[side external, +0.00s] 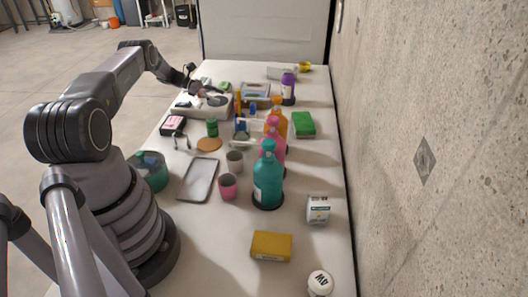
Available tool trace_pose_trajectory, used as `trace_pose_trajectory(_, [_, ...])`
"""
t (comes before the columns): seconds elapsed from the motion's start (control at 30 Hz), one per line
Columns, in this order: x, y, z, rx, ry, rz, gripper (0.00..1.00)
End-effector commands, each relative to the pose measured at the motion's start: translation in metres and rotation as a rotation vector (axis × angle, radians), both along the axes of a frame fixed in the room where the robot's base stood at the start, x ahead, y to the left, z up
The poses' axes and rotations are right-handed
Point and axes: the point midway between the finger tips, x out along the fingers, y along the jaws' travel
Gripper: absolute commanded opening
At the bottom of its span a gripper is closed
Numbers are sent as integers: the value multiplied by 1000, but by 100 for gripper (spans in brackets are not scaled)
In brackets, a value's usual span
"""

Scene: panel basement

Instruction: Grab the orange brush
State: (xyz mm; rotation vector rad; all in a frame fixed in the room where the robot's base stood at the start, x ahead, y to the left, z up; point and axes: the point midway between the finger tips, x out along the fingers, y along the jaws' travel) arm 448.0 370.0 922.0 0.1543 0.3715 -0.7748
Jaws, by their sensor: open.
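A slim orange item (238,103) stands out in the far middle of the table, beside the white box-like device. It may be the orange brush, but it is too small to tell. My gripper (194,84) is at the far left end of the table, above or beside the white device (189,106). It is small and dark, and looks open with nothing clearly held. It is apart from the orange item, to its left and farther back.
Bottles in teal (267,180), pink (279,150), orange (279,118) and purple (288,87) stand along the middle right. A concrete wall (430,120) borders the right side.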

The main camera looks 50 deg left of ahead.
Motion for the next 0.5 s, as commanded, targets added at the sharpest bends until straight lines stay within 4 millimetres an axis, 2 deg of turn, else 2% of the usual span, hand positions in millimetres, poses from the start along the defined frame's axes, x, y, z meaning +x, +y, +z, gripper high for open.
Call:
trace_pose_trajectory(0.23, [11,-11,-6,-1,1,-1,61])
trace_pose_trajectory(0.5, [37,-37,-20,-1,1,-2,61])
